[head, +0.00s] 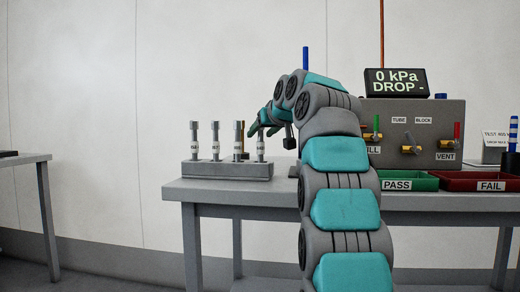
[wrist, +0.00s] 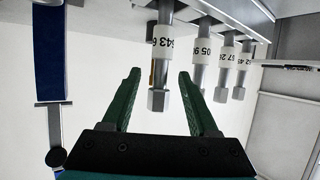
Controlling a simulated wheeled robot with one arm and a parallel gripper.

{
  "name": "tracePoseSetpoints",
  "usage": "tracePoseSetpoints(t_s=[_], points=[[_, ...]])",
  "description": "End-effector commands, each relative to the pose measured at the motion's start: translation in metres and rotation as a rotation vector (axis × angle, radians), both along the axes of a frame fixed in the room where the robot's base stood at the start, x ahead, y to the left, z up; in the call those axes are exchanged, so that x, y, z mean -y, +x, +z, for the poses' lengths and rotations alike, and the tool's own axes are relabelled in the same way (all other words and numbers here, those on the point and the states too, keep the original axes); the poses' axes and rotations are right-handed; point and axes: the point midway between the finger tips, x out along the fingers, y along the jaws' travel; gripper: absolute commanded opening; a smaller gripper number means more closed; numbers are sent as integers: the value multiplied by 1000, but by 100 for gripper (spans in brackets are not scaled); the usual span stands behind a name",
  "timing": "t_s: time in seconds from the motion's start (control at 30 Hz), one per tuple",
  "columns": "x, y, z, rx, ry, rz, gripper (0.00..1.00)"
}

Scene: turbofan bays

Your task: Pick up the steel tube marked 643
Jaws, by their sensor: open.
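The steel tube marked 643 (wrist: 165,62) has a white label and a hex end, and it hangs from the top of the wrist view, which looks upside down. My gripper (wrist: 159,74) is open, its two green fingers apart with the tube's hex end showing between their tips. I cannot tell how deep the tube is between them. In the head view my gripper (head: 264,128) is beside the top of the rightmost tube (head: 260,148) in the grey rack, which appears to be the same one. Its label is too small to read there.
Other labelled tubes (wrist: 195,72) stand in a row close by in the grey rack (head: 226,172). To the right are a test box (head: 420,120) reading 0 kPa, a green PASS tray (head: 425,184) and a red FAIL tray (head: 463,185). The table's left front is clear.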

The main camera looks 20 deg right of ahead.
Motion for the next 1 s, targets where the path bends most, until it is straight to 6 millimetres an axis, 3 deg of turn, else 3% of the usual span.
tracePoseSetpoints(t_s=[0.33, 0.63, 1.0], points=[[3, 37, -18, -4, 1, 0, 60], [2, 39, -18, -1, 1, 0, 59], [3, 39, -18, -1, 1, 0, 17]])
